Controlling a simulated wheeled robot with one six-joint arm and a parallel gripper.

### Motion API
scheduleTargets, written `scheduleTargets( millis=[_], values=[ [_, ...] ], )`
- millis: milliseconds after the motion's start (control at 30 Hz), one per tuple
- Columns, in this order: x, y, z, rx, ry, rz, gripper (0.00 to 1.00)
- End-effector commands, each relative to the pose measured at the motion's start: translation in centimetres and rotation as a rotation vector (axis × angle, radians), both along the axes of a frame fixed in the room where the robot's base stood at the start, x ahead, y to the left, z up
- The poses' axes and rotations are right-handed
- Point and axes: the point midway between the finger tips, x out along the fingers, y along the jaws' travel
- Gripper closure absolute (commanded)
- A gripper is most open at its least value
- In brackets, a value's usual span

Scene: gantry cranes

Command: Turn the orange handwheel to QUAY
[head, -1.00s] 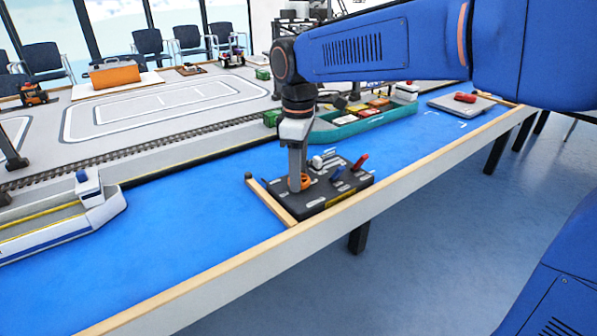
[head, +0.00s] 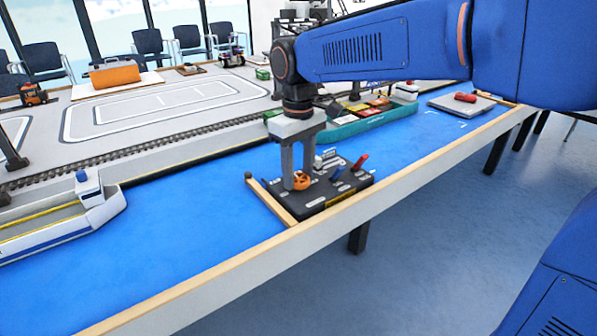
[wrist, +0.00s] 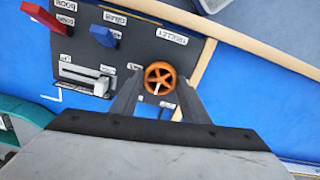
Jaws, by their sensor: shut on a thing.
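The orange handwheel (head: 301,180) sits on the left part of the dark control panel (head: 335,196). It also shows in the wrist view (wrist: 160,78), with spokes and a white mark pointing toward the bottom of that picture. My gripper (head: 294,183) points down over the panel, its fingers on either side of the wheel and shut on it. In the wrist view my gripper (wrist: 154,95) reaches up to the wheel's lower edge. A label under the wheel is partly hidden by a finger, and I cannot read QUAY anywhere.
Close to the wheel on the panel are a red lever (wrist: 45,17), a blue lever (wrist: 103,35) and a white slider (wrist: 80,72). A wooden strip (head: 272,202) edges the panel's left side. A teal ship (head: 345,127) lies behind; a white ship (head: 70,210) lies left.

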Motion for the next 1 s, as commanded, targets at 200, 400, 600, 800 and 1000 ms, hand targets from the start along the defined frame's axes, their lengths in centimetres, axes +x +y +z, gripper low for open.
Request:
scheduleTargets(
  millis=[200,400,600,800,1000],
  values=[
    [0.05,-0.02,0.06,0.000,-0.001,-0.188,0.81],
    [0.05,-0.04,0.07,0.000,-0.001,-0.328,0.81],
    [0.06,-0.05,0.07,0.000,-0.002,-0.421,0.81],
    [0.06,-0.05,0.08,0.000,-0.002,-0.467,0.81],
    [0.06,-0.05,0.08,0.001,-0.002,-0.480,0.81]
  ],
)
